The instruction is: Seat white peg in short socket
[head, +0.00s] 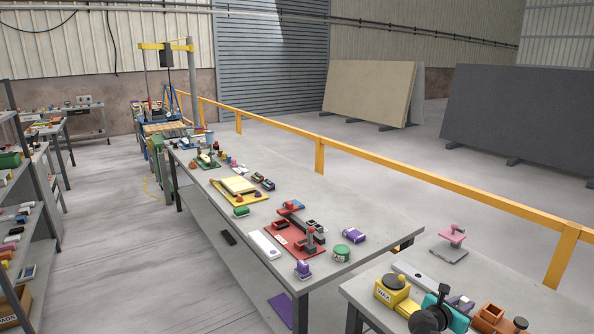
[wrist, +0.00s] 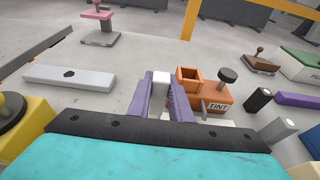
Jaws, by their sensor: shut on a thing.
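My gripper (wrist: 163,100) has a teal body and two purple fingers, shut on a white peg (wrist: 160,84) that stands between them. In the head view my gripper (head: 461,302) is low over the near table, and the peg is not clearly visible there. An orange block marked TINT (wrist: 205,100) lies just right of the fingers, with an open square holder (wrist: 189,77) and a dark knob. It also shows in the head view (head: 489,319). I cannot tell which part is the short socket. The peg's lower end is hidden by the gripper.
A yellow WAX block (head: 393,290) is at left. A dark post (wrist: 259,100) and a purple bar (wrist: 298,99) are at right. Bare slab lies beyond the fingers.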

